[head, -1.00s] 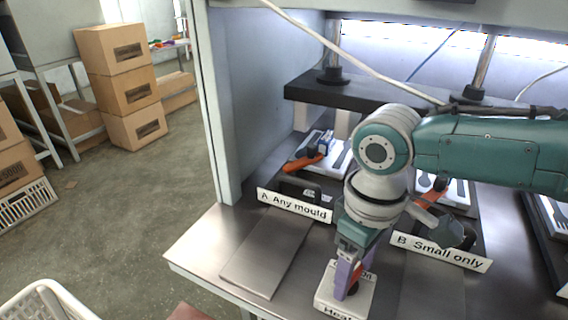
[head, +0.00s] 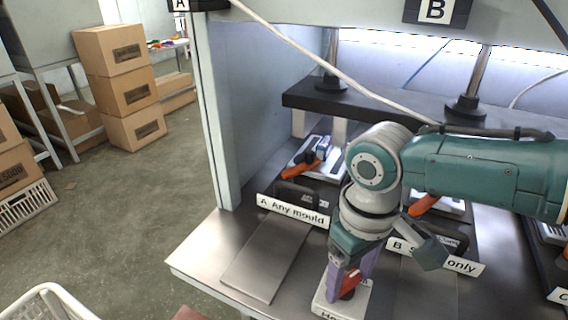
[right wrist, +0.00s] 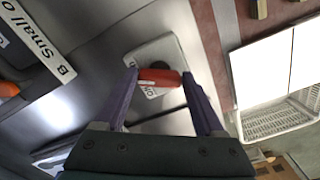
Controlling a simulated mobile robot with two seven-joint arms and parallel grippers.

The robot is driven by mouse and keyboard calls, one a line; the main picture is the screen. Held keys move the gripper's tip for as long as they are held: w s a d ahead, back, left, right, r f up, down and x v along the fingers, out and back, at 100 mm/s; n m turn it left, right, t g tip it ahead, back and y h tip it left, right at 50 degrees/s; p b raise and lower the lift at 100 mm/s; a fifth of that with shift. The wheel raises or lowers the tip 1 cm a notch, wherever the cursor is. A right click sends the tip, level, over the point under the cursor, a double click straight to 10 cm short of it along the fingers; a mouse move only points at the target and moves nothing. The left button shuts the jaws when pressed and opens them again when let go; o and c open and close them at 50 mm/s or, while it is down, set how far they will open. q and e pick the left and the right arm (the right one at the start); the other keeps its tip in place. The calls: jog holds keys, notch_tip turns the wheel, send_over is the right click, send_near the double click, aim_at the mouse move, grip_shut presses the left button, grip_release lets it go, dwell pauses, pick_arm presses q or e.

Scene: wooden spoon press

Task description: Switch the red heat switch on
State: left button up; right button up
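The heat switch is a small white box (head: 322,306) at the front of the metal bench, with a red rocker (head: 349,285) on top. The right wrist view shows the white box (right wrist: 178,50), the red rocker (right wrist: 160,78) and an "ON" label beside the rocker. My right gripper (head: 350,284) points down over it, with purple fingers on either side of the rocker. In the right wrist view the fingertips (right wrist: 160,76) are apart, close to the rocker's two ends; I cannot tell whether they touch. My left gripper is out of view.
A flat metal plate (head: 266,258) lies left of the switch. Behind stand signs "A Any mould" (head: 292,211) and "Small only" (head: 463,265), with moulds and orange handles under a black press bar (head: 395,116). A white basket (head: 48,302) is at lower left.

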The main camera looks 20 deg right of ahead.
aim_at(349, 281)
jog(key=o, duration=0.4)
jog(key=shift+o, duration=0.2)
jog(key=shift+r, duration=0.1)
jog(key=shift+r, duration=0.4)
notch_tip(349, 281, up, 8)
jog(key=shift+f+p, duration=0.15)
jog(key=shift+p, duration=1)
jog(key=shift+r, duration=0.65)
